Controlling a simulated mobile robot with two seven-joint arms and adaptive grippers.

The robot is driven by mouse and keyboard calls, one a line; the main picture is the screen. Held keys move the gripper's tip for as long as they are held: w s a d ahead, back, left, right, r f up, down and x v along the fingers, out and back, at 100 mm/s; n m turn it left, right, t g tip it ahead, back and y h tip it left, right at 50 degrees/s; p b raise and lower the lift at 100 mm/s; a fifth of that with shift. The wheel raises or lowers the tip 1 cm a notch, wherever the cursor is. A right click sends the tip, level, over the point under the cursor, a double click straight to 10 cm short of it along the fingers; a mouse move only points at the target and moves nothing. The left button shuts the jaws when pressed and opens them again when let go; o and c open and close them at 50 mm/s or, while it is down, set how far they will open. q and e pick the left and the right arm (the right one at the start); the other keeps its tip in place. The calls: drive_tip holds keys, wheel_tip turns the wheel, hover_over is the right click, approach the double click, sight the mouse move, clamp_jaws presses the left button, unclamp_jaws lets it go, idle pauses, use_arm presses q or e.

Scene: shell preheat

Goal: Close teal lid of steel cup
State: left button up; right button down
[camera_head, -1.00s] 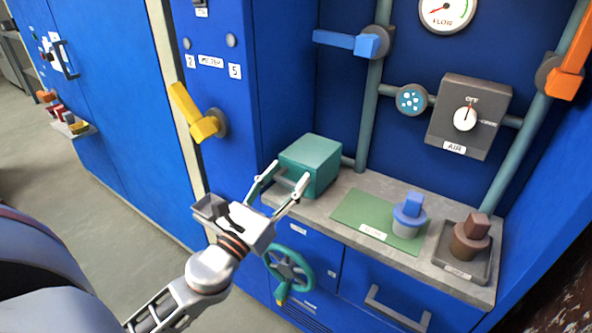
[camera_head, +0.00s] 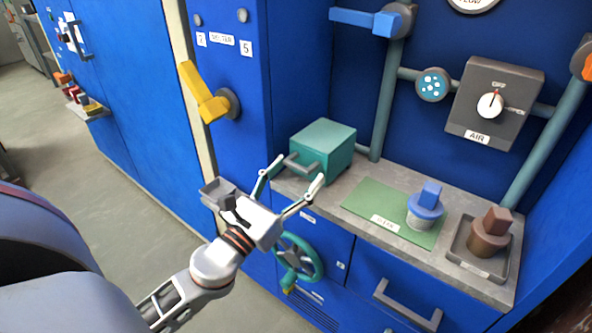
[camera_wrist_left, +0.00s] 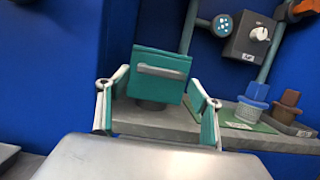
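A teal block-shaped lid (camera_head: 329,137) with a grey bar handle (camera_head: 302,164) on its front stands at the back left of the grey counter. In the left wrist view the teal lid (camera_wrist_left: 158,90) faces me, with its handle (camera_wrist_left: 161,71) near the top. A dark grey round body (camera_wrist_left: 150,105), possibly the steel cup, shows just below it; the rest is hidden. My left gripper (camera_head: 300,169) is open, its two fingers spread in front of the lid's handle side. Nothing is held between them. My right gripper is not in view.
A green mat (camera_head: 372,205) with a blue-topped cup (camera_head: 424,207) and a dark tray (camera_head: 463,254) with a brown-topped cup (camera_head: 490,236) lie to the right. A yellow lever (camera_head: 205,95) sticks out at left. A teal handwheel (camera_head: 316,262) is below the counter edge.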

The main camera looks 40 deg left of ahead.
use_arm(q)
drive_tip(key=shift+r, duration=0.35)
drive_tip(key=shift+s, duration=0.15)
drive_tip(key=v, duration=1.2)
drive_tip(key=shift+f, duration=0.2)
